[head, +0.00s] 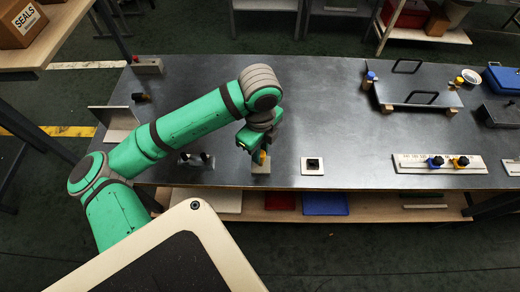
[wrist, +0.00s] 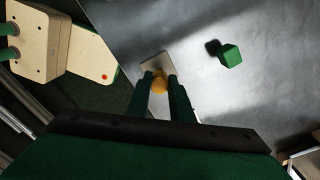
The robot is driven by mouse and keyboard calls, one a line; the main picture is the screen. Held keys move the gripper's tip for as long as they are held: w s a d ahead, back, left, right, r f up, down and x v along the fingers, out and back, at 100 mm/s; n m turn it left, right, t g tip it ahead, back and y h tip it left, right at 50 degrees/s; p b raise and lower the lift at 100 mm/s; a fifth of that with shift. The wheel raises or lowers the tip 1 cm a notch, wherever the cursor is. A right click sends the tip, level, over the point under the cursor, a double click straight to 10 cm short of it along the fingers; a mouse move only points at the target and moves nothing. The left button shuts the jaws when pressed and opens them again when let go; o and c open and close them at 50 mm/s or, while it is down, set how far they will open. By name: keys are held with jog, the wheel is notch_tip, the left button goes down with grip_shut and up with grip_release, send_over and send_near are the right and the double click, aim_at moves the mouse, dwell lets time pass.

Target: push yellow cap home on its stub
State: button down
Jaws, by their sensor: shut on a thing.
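The yellow cap (head: 262,157) is between the fingers of my gripper (head: 259,156), low over a small pale plate (head: 261,169) at the front edge of the dark bench. In the wrist view the gripper (wrist: 159,82) is shut on the yellow cap (wrist: 159,85), with the plate (wrist: 155,67) just beyond it. The stub is hidden by the cap and fingers, so I cannot tell how far the cap is on it.
A white plate with a black square (head: 313,165) lies to the right. A white strip (head: 410,163) holds blue and yellow pieces. A handled panel (head: 408,92) lies behind. The bench middle (head: 320,110) is clear.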

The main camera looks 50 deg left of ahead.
jog(key=shift+f, duration=1.7)
jog(key=c, duration=1.5)
grip_release()
jog(key=shift+r, duration=0.1)
notch_tip(320, 180, up, 11)
jog(key=shift+f, duration=0.15)
